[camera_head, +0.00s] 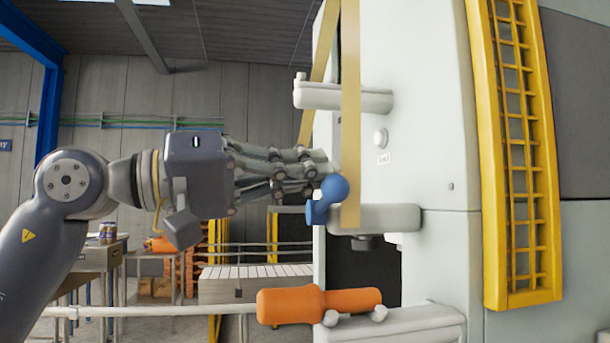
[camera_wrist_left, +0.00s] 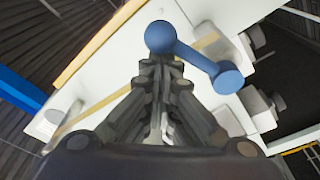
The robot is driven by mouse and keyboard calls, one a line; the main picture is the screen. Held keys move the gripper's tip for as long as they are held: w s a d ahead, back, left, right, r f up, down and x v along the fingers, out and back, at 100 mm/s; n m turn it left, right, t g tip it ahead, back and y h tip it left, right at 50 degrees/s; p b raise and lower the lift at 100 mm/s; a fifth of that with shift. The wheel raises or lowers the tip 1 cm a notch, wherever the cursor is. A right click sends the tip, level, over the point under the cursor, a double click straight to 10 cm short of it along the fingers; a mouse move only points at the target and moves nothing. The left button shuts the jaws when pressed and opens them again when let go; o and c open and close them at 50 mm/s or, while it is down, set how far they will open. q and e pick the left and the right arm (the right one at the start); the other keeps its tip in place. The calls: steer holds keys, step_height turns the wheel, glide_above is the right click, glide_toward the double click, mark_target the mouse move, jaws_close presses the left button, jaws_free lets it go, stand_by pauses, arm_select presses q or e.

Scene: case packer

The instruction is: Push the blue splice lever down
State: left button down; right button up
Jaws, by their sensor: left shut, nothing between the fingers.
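The blue splice lever (camera_head: 335,188) has a round knob at its upper end and a short arm running down to a hub beside a pale horizontal roller. My left gripper (camera_head: 328,172) is shut and empty, its fingertips close to the left of the knob. In the left wrist view the lever (camera_wrist_left: 193,56) lies just beyond the tips of the left gripper (camera_wrist_left: 160,62), knob at left and hub at lower right. I cannot tell whether the fingertips touch the knob. My right gripper is not in view.
A tan tape strip (camera_head: 350,110) hangs vertically by the lever. The white machine body (camera_head: 440,140) stands at right with a yellow ladder-like guard (camera_head: 515,150). An orange cylinder (camera_head: 318,304) lies below. A pale roller (camera_head: 345,97) sticks out above. Open air lies left of the machine.

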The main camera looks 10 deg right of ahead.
arm_select(q)
steer(key=shift+s+f+b, duration=0.5)
steer(key=shift+f+b, duration=0.15)
steer(key=shift+f, duration=0.1)
steer(key=s+a+f, duration=0.1)
steer(key=a, duration=1.1)
steer(key=shift+s, duration=0.15)
steer(key=shift+f, duration=0.1)
